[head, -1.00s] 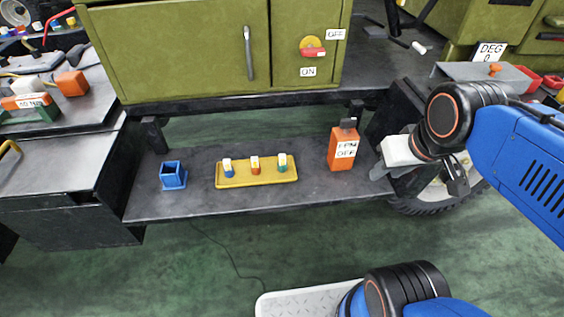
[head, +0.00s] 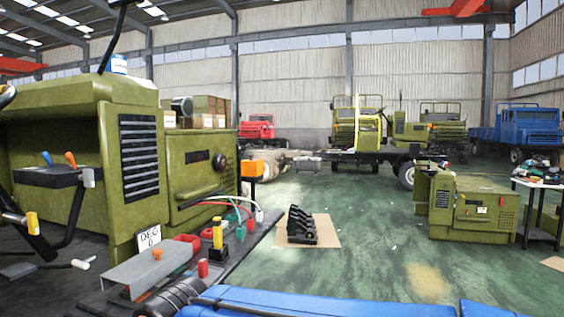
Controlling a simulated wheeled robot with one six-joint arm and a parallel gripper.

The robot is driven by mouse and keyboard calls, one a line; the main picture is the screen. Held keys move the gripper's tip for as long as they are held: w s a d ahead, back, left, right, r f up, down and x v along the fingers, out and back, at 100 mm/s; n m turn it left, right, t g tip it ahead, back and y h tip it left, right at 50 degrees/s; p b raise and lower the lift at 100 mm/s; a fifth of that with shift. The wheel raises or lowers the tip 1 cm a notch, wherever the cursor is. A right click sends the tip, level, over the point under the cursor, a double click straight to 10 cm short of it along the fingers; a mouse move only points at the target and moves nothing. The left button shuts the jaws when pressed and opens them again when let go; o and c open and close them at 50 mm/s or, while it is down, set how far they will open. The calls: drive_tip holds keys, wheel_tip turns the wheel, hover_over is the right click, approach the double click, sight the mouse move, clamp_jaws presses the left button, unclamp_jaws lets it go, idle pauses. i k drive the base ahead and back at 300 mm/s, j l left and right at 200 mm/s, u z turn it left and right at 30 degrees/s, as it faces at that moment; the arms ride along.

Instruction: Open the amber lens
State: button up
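No part can be told for certain as the amber lens in the head view. An orange boxy piece (head: 257,169) stands at the right end of the green cabinet, beyond the bench with the cables. It is small, and I cannot tell whether it is a lens or whether it is open. My gripper is out of the picture. Only a blue and black stretch of my own arm shows along the bottom edge.
A dark bench (head: 228,268) with a grey angled cover (head: 150,268), a yellow-topped plunger (head: 217,238) and red, green and white cables lies at left. A black rack (head: 301,226) sits on cardboard. Green floor (head: 370,215) is open in the middle. A green cabinet (head: 472,205) stands right.

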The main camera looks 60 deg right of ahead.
sight(249, 167)
drive_tip(key=l+z, duration=0.1)
drive_tip(key=z, duration=0.3)
drive_tip(key=i+z, duration=0.15)
drive_tip(key=z, duration=0.25)
drive_tip(key=l+z, duration=0.1)
drive_tip(key=z, duration=0.3)
drive_tip(key=i+z, duration=0.15)
drive_tip(key=z, duration=0.25)
drive_tip(key=i+j+z, duration=0.1)
drive_tip(key=i, duration=0.65)
